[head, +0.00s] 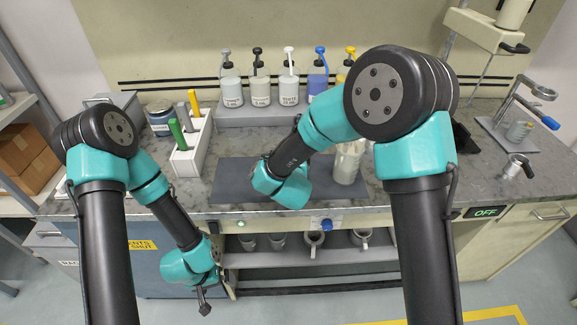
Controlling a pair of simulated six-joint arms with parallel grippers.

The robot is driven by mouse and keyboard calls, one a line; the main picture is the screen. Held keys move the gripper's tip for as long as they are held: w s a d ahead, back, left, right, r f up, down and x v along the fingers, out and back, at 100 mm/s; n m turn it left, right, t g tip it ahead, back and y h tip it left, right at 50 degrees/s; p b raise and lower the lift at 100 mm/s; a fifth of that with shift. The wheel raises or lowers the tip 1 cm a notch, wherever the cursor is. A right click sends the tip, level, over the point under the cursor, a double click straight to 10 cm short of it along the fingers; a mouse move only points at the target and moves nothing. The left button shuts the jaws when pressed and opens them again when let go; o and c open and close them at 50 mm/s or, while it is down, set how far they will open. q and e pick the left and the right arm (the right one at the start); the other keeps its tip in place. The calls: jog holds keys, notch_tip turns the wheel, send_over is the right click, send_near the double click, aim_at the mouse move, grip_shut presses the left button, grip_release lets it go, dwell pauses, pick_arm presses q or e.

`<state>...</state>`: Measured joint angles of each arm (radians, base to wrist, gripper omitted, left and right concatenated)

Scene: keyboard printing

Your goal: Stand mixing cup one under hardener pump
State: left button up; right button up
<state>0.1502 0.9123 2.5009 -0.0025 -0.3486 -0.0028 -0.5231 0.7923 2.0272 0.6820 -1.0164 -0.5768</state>
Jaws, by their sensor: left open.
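Several pump bottles stand in a row on a grey riser at the back: grey-topped (231,88), black-topped (260,88), white-topped (289,88), blue (317,82) and yellow-topped (343,73). Their labels are too small to tell which is the hardener pump. Two small cups (248,242) (278,241) stand on the shelf under the bench; I cannot tell which is mixing cup one. My left gripper (205,300) is open and low in front of the bench, left of these cups and apart from them. My right gripper is hidden behind my right arm, which reaches over the dark mat.
A pale translucent container (348,162) stands on the mat (232,176) beside my right arm. Two handled mugs (314,241) (362,238) are on the lower shelf (300,259). A white holder (191,152) with coloured handles and a lever stand (512,130) flank the bench top.

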jog(key=shift+w, duration=0.25)
jog(key=c, duration=0.7)
